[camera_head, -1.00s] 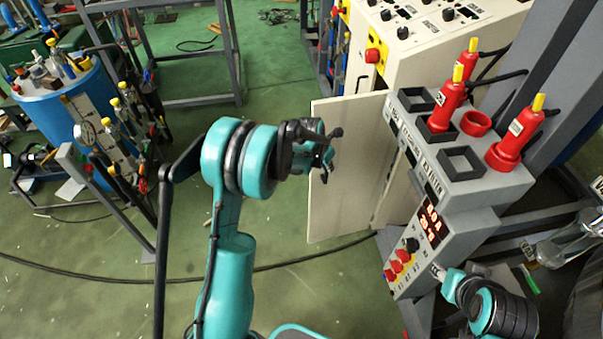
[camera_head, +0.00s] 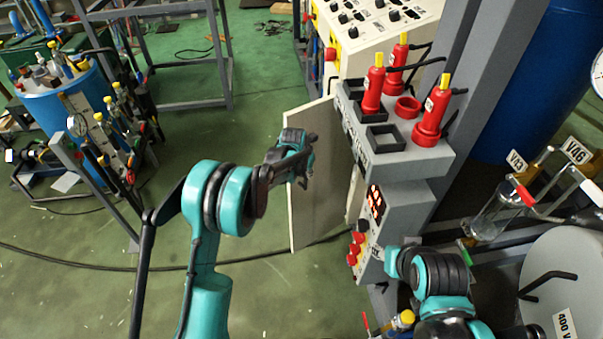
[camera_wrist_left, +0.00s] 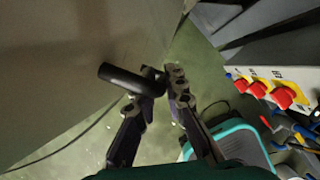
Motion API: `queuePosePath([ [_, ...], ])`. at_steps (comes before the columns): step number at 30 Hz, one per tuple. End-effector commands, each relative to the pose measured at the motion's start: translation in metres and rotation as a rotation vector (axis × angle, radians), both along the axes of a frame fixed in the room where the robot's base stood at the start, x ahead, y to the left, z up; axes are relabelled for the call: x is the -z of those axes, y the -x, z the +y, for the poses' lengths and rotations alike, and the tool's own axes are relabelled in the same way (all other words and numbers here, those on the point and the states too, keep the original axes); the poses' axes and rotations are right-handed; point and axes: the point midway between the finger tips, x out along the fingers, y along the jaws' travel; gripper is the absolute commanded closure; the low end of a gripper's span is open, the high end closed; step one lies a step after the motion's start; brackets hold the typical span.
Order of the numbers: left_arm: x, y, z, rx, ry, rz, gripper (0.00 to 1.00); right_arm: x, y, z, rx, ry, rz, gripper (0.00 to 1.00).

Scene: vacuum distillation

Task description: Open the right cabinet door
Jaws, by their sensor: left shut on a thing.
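The cabinet door (camera_head: 325,200) is a pale cream panel standing swung out from the cream cabinet (camera_head: 388,28) in the head view. My left gripper (camera_head: 303,160) is at the door's outer face, near its free edge. In the left wrist view, the fingers of my left gripper (camera_wrist_left: 163,80) are closed around a black bar handle (camera_wrist_left: 130,78), whose rounded end sticks out to the left. The door face (camera_wrist_left: 75,65) fills the upper left there. The cabinet's inside is hidden. My right arm shows at lower right, but its gripper is not visible.
A grey instrument box (camera_head: 400,165) with red-and-yellow plugs stands close right of the door. A blue drum (camera_head: 75,110) with tools is at left. A cable (camera_head: 130,268) crosses the floor.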

Motion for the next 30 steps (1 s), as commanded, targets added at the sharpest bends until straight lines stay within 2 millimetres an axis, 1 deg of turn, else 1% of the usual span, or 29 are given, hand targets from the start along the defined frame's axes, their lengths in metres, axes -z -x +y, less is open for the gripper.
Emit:
queuePosePath([
  [4, 0.000, -0.001, 0.000, 0.000, 0.002, -0.003, 1.00, 0.000, 0.000, 0.000, 0.000, 0.000, 0.000, 0.60],
  [5, 0.000, -0.001, 0.000, 0.000, 0.002, -0.003, 0.86, 0.000, 0.000, 0.000, 0.000, 0.000, 0.000, 0.60],
  [6, 0.000, -0.001, 0.000, 0.000, 0.002, -0.003, 0.76, 0.000, 0.000, 0.000, 0.000, 0.000, 0.000, 0.60],
  [7, 0.000, 0.000, 0.000, 0.000, 0.002, -0.003, 0.68, 0.000, 0.000, 0.000, 0.000, 0.000, 0.000, 0.60],
  [15, 0.000, 0.000, 0.000, 0.000, 0.002, -0.002, 0.68, 0.000, 0.000, 0.000, 0.000, 0.000, 0.000, 0.60],
  [19, -0.006, 0.002, 0.001, 0.000, 0.002, -0.002, 0.68, 0.000, 0.000, 0.000, 0.000, 0.000, 0.000, 0.60],
  [23, -0.025, 0.010, 0.004, 0.000, 0.002, -0.002, 0.68, 0.000, 0.000, 0.000, 0.000, 0.000, 0.000, 0.60],
  [30, -0.074, 0.029, 0.011, -0.001, 0.002, -0.001, 0.68, 0.000, 0.000, 0.000, 0.000, 0.000, 0.000, 0.60],
])
